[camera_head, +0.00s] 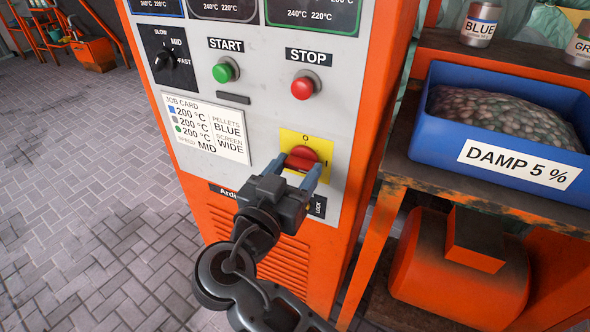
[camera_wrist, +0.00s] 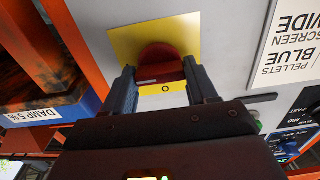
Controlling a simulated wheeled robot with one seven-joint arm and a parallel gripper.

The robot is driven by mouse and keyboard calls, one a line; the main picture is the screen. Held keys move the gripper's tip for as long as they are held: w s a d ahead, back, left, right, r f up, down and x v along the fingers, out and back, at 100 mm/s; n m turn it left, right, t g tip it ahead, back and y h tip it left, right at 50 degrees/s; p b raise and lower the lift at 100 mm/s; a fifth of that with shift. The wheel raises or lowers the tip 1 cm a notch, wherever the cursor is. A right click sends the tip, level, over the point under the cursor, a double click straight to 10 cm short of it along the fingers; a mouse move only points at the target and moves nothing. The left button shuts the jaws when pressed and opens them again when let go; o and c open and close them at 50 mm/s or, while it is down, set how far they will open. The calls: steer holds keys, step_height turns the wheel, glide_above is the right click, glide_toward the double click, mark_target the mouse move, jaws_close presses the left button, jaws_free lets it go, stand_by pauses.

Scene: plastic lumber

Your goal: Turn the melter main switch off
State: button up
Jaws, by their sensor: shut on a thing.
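The melter main switch (camera_head: 302,157) is a red rotary knob on a yellow plate at the lower right of the melter's grey panel. An O is marked above the knob and an I at its right. The knob's bar appears to lie crosswise, toward the I side. My gripper (camera_head: 294,169) is at the knob, with one finger on each side, shut on it. In the wrist view the red knob (camera_wrist: 161,66) sits between the fingertips of my gripper (camera_wrist: 160,80), with the O just below it. My fingers hide part of the plate.
Above are a green START button (camera_head: 225,71), a red STOP button (camera_head: 302,88) and a speed selector (camera_head: 168,62). A job card (camera_head: 206,128) is left of the switch. At right, a shelf holds a blue bin (camera_head: 430,128) of pellets. Paved floor (camera_head: 70,190) is open at left.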

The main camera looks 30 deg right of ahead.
steer(key=shift+c, duration=1.2)
steer(key=n+p, duration=0.2)
steer(key=n, duration=0.2)
steer(key=shift+r+p, duration=0.15)
steer(key=shift+p, duration=0.25)
steer(key=n+p, duration=0.3)
steer(key=n, duration=0.2)
steer(key=n+p, duration=0.4)
steer(key=n, duration=0.1)
steer(key=shift+p, duration=0.4)
steer(key=shift+n+p, duration=1.35)
steer(key=shift+n, duration=0.55)
steer(key=shift+f, duration=0.2)
